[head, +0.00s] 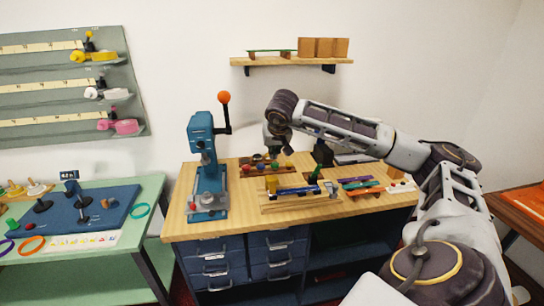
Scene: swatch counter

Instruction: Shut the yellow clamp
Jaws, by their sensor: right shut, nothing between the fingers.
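A yellow clamp-like piece (95,57) sits on the top rail of the green wall panel at the upper left, with a dark upright handle at its side. It is small, and I cannot tell whether it is open or shut. My right gripper (272,153) hangs at the end of my right arm over the back of the wooden workbench, far to the right of the yellow piece. It is shut and empty. Its fingertips are small and hard to separate from the objects behind. My left gripper is not in view.
A white piece (108,93) and a pink piece (118,126) sit on the lower rails. A blue press (208,165) with an orange-knobbed lever stands on the workbench (180,222). A green table (90,262) holding a blue board (85,222) stands below the panel. A wooden shelf (262,61) hangs above.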

